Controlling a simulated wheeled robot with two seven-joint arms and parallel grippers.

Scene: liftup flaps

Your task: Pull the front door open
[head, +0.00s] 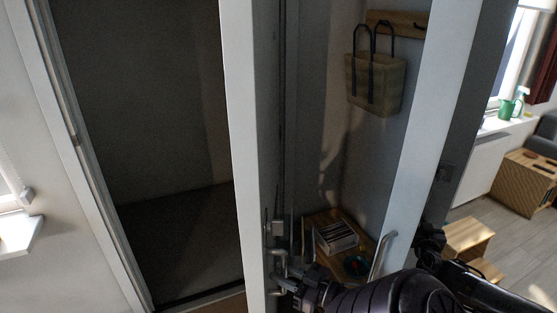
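The front door (243,120) shows as a tall white slab, seen nearly edge-on. It stands swung away from the dark doorway (140,110) on its left, with a wide gap between them. A metal handle (277,260) is low on the door's right side, below a small lock plate. My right gripper (283,283) is at this handle, pointing left. Its fingertips are small and overlap the handle, so I cannot tell whether they are closed around it. My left gripper cannot be made out.
Behind the door, a bag (375,83) hangs from a wooden hook rail (398,23) above a low wooden shelf (327,218). A second white panel (424,120) with a curved handle (382,254) stands at right. Wooden steps (467,237) and open floor lie beyond.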

